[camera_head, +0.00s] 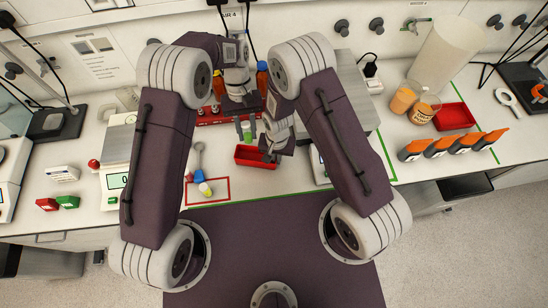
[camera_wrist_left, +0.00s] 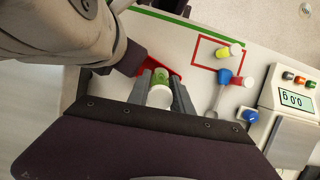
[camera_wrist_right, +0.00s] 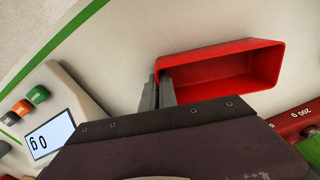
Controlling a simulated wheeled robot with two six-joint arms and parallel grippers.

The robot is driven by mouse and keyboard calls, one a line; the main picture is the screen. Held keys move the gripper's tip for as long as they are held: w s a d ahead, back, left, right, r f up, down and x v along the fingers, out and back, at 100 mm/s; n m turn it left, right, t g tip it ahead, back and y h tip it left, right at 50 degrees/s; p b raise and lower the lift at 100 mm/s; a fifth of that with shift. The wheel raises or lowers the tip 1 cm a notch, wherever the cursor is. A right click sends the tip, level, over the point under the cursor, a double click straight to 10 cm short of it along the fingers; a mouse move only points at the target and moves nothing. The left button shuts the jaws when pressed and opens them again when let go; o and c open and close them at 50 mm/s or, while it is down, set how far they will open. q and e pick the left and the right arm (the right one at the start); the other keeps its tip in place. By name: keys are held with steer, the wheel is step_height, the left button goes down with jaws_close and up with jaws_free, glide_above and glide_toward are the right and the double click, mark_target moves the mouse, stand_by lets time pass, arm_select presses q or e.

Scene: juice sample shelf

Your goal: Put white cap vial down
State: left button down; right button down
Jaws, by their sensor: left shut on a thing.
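My left gripper (camera_wrist_left: 162,88) is shut on a vial with a white round cap (camera_wrist_left: 160,97) and a green part beside it. In the head view this gripper (camera_head: 244,133) is at the back of the bench, left of the red tray (camera_head: 256,163). The vial's lower end is hidden. My right gripper (camera_wrist_right: 160,93) has its fingers close together at one end wall of the red tray (camera_wrist_right: 225,66), one finger seemingly on each side. Whether it pinches the wall is unclear. In the head view, my right gripper (camera_head: 272,150) is at the tray's right end.
A red outlined square (camera_head: 229,190) on the bench has a yellow vial (camera_head: 205,189) at its left part. A blue spatula-like tool (camera_head: 198,160) lies behind it. A balance (camera_head: 115,185) stands to the left.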

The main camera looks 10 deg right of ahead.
arm_select(q)
glide_above(251, 157)
step_height(251, 157, down, 10)
steer(key=shift+d+f, duration=0.1)
stand_by(0.4)
steer(key=shift+f, duration=0.55)
steer(key=c, duration=1.4)
jaws_free()
steer(key=shift+c, duration=0.2)
steer(key=shift+r, duration=0.1)
steer(key=v, duration=1.3)
steer(key=shift+s, duration=0.15)
steer(key=shift+r, duration=0.1)
